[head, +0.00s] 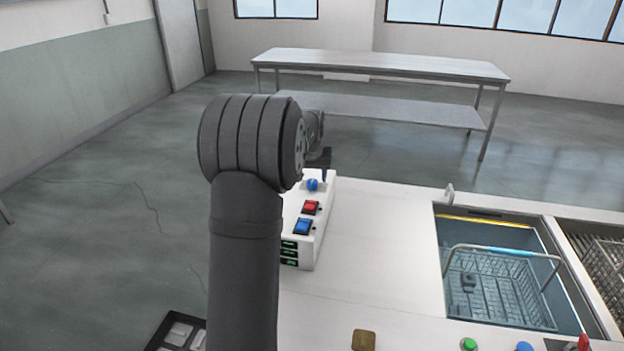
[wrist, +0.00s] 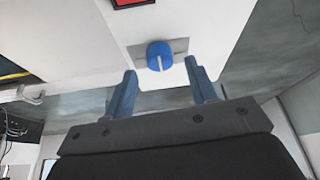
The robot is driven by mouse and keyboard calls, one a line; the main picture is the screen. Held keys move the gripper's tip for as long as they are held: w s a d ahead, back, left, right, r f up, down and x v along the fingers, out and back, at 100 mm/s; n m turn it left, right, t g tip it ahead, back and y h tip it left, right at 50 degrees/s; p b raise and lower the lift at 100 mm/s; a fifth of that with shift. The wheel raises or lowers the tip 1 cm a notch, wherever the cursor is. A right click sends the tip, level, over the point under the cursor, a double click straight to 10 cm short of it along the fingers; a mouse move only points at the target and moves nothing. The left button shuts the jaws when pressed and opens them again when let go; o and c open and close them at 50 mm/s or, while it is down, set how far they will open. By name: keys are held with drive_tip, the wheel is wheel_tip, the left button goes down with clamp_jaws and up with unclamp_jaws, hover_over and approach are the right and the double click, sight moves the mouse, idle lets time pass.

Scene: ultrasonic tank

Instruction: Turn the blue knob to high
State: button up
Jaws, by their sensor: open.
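The blue knob (head: 312,185) sits at the far end of the white control box. In the wrist view the knob (wrist: 160,56) is round, with a pale pointer line running toward the lower side of the picture, on a grey plate. No scale marks are readable. My gripper (wrist: 162,72) is open, its two blue fingers spread apart, with the knob just ahead of the gap between them. I see no contact. In the head view my gripper (head: 323,170) is close to the knob and partly hidden by my arm.
A red switch (head: 310,208) and a blue switch (head: 303,227) sit on the same box, nearer than the knob. Green displays (head: 289,250) are on its front. A tank with a wire basket (head: 495,285) is at right. The white top between is clear.

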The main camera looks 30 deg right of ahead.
drive_tip(key=shift+x, duration=1.25)
drive_tip(key=c, duration=1)
drive_tip(key=shift+o, duration=0.2)
drive_tip(key=shift+m, duration=0.3)
drive_tip(key=m+g, duration=0.1)
drive_tip(key=m, duration=0.2)
drive_tip(key=m+g+h, duration=0.1)
drive_tip(key=m, duration=0.1)
drive_tip(key=shift+w+a+m+h, duration=0.15)
drive_tip(key=shift+m+h, duration=0.15)
drive_tip(key=shift+m, duration=0.1)
drive_tip(key=m+g, duration=0.2)
drive_tip(key=m, duration=0.3)
drive_tip(key=shift+w, duration=0.1)
drive_tip(key=shift+m, duration=0.3)
